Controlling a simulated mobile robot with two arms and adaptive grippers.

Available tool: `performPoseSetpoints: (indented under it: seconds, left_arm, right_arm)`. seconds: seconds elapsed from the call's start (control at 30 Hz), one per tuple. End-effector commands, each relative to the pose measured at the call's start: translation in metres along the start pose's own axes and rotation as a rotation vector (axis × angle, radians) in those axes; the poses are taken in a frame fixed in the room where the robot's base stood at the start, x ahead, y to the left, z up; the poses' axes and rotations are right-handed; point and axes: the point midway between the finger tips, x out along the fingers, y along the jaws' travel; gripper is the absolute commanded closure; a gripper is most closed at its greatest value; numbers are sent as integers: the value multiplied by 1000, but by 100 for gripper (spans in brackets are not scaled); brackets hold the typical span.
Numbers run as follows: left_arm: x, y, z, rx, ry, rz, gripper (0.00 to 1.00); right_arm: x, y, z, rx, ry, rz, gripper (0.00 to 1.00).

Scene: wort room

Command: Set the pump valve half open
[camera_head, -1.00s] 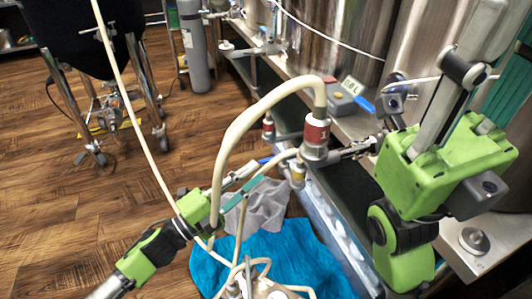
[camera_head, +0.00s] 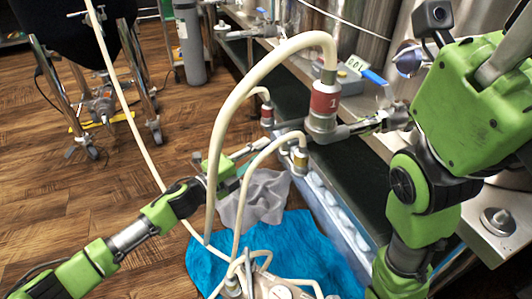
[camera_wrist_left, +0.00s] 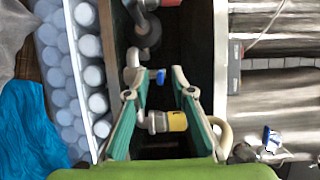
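My left gripper (camera_head: 250,155) reaches in from the left, towards a yellow-banded fitting (camera_head: 300,158) with a hose. In the left wrist view, its teal fingers (camera_wrist_left: 160,92) are apart. A small blue handle tip (camera_wrist_left: 161,76) shows between the fingertips, with the yellow-banded fitting (camera_wrist_left: 177,121) nearer the palm; contact cannot be told. A pale pump-like body (camera_head: 270,285) with hoses stands at the bottom, partly cut off; which valve belongs to it is unclear.
Another blue handle (camera_head: 374,77) and a grey display box (camera_head: 350,80) are on the steel bench. A blue cloth (camera_head: 215,265) and grey cloth (camera_head: 255,197) lie below the left arm. A crate of white-topped items (camera_head: 335,215) is nearby. Hoses loop around the left gripper.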

Motion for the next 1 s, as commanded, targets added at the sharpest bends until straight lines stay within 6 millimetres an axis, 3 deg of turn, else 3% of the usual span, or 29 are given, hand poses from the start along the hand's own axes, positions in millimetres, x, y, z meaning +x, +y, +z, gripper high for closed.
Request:
performPoseSetpoints:
  seconds: [0.2,0.5,0.53,0.6,0.63,1.0]
  left_arm:
    - [20,1,0,-2,1,-1,77]
    - [22,-1,0,-2,0,0,77]
    - [22,0,0,-2,0,0,80]
    - [22,0,0,-2,0,0,98]
    - [22,0,0,-2,0,0,100]
    - [12,0,9,-1,-2,2,100]
  right_arm:
    - [4,-4,-11,-4,30,-11,72]
    - [6,-4,-12,-4,33,-13,72]
    - [6,-4,-12,-4,33,-13,72]
    - [6,-4,-12,-4,34,-13,72]
    - [6,-4,-12,-4,34,-13,72]
    - [8,-4,-12,-4,36,-13,72]
